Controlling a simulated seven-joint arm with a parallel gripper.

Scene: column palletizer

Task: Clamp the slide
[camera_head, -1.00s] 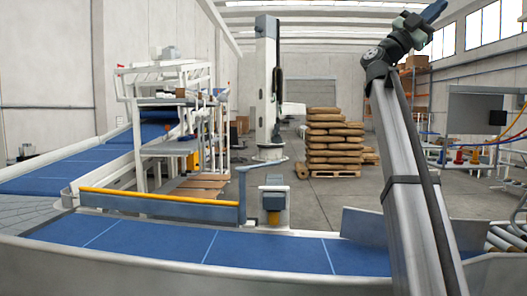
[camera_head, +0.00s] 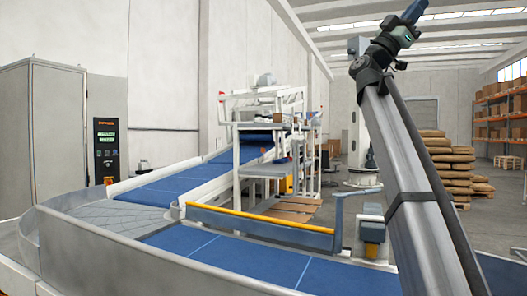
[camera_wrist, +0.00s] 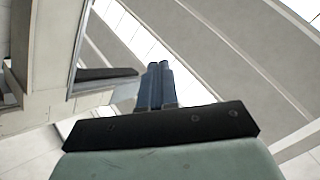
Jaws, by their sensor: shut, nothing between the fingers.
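My gripper (camera_wrist: 157,85) shows in the wrist view with its two blue fingers shut together and nothing between them. In the head view my gripper (camera_head: 414,11) is at the top right, raised high, with its fingers pointing up. It is apart from everything visible there. I cannot tell which part in view is the slide. The white palletizer frame (camera_head: 238,150), with its platforms, stands in the middle of the head view, well away from my gripper.
Blue conveyor belts (camera_head: 235,258) curve across the front, edged by a metal wall and a yellow-topped rail (camera_head: 258,219). A grey cabinet (camera_head: 60,130) with a control panel (camera_head: 106,150) stands left. Stacked sacks (camera_head: 445,165) and orange shelving (camera_head: 495,115) stand right.

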